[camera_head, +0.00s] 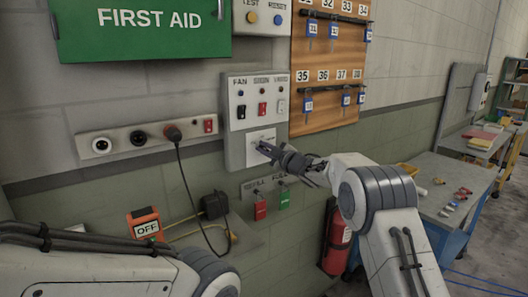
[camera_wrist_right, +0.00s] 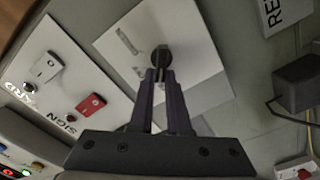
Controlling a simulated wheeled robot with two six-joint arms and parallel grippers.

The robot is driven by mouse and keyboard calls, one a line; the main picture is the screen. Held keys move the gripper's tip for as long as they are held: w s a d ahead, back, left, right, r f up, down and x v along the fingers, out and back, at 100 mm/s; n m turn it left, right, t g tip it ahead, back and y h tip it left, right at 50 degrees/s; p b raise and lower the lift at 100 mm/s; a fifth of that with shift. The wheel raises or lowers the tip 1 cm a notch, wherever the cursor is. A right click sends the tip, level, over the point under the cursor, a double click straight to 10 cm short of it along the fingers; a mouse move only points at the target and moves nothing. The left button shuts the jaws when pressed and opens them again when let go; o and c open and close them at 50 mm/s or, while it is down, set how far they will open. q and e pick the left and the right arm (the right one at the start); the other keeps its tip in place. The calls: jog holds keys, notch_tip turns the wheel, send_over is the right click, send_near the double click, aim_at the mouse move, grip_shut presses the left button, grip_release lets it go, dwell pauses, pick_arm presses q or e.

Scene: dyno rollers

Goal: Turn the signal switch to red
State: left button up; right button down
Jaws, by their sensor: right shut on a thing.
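A white square plate (camera_head: 256,161) with a dark rotary knob sits on the wall below the switch panel, and I take it to be the signal switch. It also shows in the right wrist view (camera_wrist_right: 203,84), with faint grey markings left of the knob (camera_wrist_right: 162,54). My right gripper (camera_head: 264,147) reaches the plate from the right in the head view. In the right wrist view its two dark fingers (camera_wrist_right: 160,74) are closed together on the knob. The fingers hide part of the knob, and I cannot tell which mark it points to. My left gripper is out of view.
Above the plate is a panel (camera_head: 232,112) with rocker switches, one red in the middle. Red and green tags (camera_head: 260,208) hang just below. A socket strip (camera_head: 120,143) with a plugged cable is to the left. A key board (camera_head: 323,75) is at upper right.

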jog(key=shift+w+d+f, duration=0.1)
jog(key=shift+d+f, duration=0.2)
jog(key=shift+f, duration=0.2)
jog(key=c, duration=0.9)
grip_release()
jog(key=shift+a+r, duration=0.15)
jog(key=shift+r, duration=0.1)
jog(key=shift+s+d+b, duration=0.3)
jog(key=shift+s+b, duration=0.05)
jog(key=shift+s, duration=0.05)
jog(key=b+v, duration=0.3)
jog(key=v, duration=0.6)
jog(key=shift+s+d, duration=0.2)
